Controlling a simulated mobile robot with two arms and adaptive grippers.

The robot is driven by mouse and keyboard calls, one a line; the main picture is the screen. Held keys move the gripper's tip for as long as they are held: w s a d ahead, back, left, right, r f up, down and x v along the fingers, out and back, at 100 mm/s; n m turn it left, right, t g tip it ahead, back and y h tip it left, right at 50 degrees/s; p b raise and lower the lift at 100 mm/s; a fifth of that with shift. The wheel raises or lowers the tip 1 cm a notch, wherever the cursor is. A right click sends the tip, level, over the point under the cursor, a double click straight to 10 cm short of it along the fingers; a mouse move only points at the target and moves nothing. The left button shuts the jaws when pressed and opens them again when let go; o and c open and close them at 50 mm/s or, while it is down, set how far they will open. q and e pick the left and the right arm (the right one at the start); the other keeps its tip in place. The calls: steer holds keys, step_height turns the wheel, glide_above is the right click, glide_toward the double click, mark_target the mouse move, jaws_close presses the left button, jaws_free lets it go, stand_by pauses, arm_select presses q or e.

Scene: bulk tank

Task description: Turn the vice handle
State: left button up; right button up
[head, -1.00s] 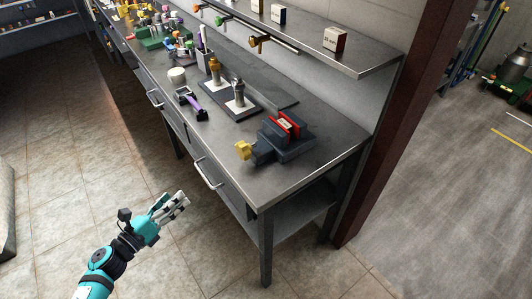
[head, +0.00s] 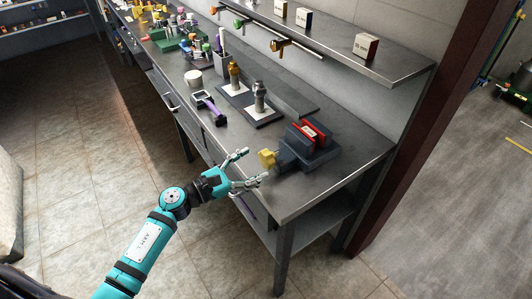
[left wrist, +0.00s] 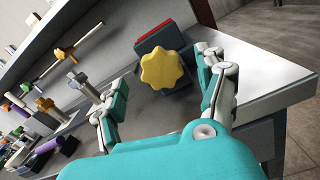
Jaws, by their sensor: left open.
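The vice (head: 309,147) is dark grey with red jaws and stands near the right end of the workbench. Its yellow star-shaped handle (head: 267,158) faces the front edge of the bench. In the left wrist view the handle (left wrist: 166,70) shows face-on, ahead of the fingers. My left gripper (head: 252,168) is open and empty at the bench's front edge, just short of the handle. In the left wrist view the left gripper (left wrist: 160,100) has its fingers spread to either side below the handle, apart from it. My right gripper is not in view.
The workbench (head: 335,180) has bare top around the vice. A dark plate with two upright fittings (head: 260,97), a purple-handled tool (head: 210,106) and a white cup (head: 193,78) stand farther left. A shelf (head: 400,75) with small boxes overhangs the back.

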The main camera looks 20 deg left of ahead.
mark_target(263, 160)
arm_select(q)
steer(key=x, duration=0.4)
steer(key=shift+w+p, duration=0.1)
steer(key=shift+p, duration=0.3)
steer(key=shift+w+d, duration=0.3)
steer(key=shift+d, duration=0.05)
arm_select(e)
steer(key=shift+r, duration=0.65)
arm_select(q)
steer(key=c, duration=1.2)
steer(key=shift+o, duration=0.2)
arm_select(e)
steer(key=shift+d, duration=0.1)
arm_select(q)
steer(key=shift+n, duration=0.3)
